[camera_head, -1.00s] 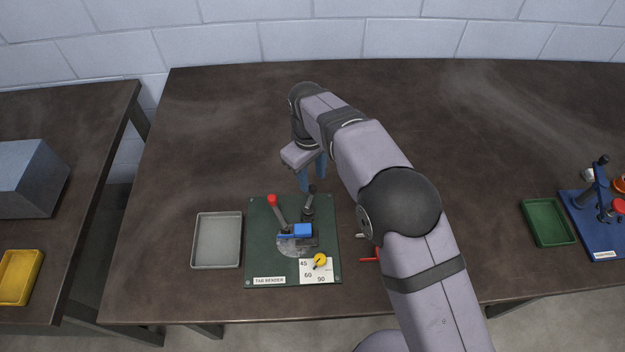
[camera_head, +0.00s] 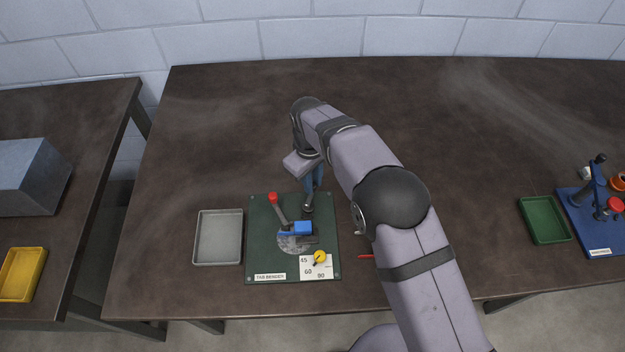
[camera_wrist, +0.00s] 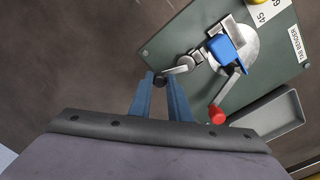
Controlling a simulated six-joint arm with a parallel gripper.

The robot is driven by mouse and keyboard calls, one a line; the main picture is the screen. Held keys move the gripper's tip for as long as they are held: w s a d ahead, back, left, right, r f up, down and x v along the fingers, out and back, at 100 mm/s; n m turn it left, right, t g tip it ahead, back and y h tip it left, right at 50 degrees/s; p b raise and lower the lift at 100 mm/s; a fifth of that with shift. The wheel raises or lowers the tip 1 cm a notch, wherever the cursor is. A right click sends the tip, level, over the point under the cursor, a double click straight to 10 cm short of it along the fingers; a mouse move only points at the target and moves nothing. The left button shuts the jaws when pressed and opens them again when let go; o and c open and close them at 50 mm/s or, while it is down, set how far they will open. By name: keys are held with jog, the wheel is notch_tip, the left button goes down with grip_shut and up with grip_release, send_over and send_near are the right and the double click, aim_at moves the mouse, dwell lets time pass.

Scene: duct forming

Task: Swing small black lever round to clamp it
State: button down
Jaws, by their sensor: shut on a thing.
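The green tab bender plate (camera_head: 263,262) lies on the table. It carries a blue block (camera_head: 302,228), a red-knobbed lever (camera_head: 274,198) and the small black lever (camera_head: 308,208). In the wrist view, the small lever's grey arm (camera_wrist: 181,67) runs from beside the blue block (camera_wrist: 223,48) to a black knob (camera_wrist: 160,82) off the plate's edge. My gripper (camera_wrist: 160,77) has its blue fingers on either side of this knob and is shut on it. In the head view my gripper (camera_head: 314,178) is at the plate's far edge; the fingers partly hide the knob.
A grey tray (camera_head: 218,263) stands just left of the plate. The red-knobbed lever's knob (camera_wrist: 216,114) is close to my fingers in the wrist view. A yellow knob (camera_head: 319,257) sits on the angle card. A red thing (camera_head: 366,257) shows right of the plate, partly behind my arm.

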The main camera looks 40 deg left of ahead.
jog(key=shift+w+d+m, duration=0.1)
jog(key=shift+m, duration=0.2)
jog(key=shift+w+d+m+b, duration=0.1)
jog(key=shift+d+m+b, duration=0.2)
jog(key=shift+m, duration=0.3)
jog(key=shift+w+d+m+b, duration=0.1)
jog(key=shift+d+m+b, duration=0.15)
jog(key=shift+m, duration=0.35)
jog(key=d+m+b, duration=0.1)
jog(key=m, duration=0.2)
jog(key=shift+d+m, duration=0.2)
jog(key=shift+m, duration=0.1)
jog(key=m, duration=0.1)
jog(key=d+m, duration=0.1)
jog(key=m, duration=0.1)
jog(key=shift+s+d+m, duration=0.2)
jog(key=shift+s+m, duration=0.1)
jog(key=shift+s+d+m+h+b, duration=0.2)
jog(key=shift+d+m+b, duration=0.1)
jog(key=shift+m, duration=0.55)
jog(key=shift+s+d+m+h+b, duration=0.15)
jog(key=shift+s+d+m, duration=0.1)
jog(key=shift+m, duration=0.6)
jog(key=shift+r, duration=0.1)
jog(key=c, duration=1.7)
grip_release()
jog(key=shift+d, duration=0.1)
jog(key=shift+o, duration=0.2)
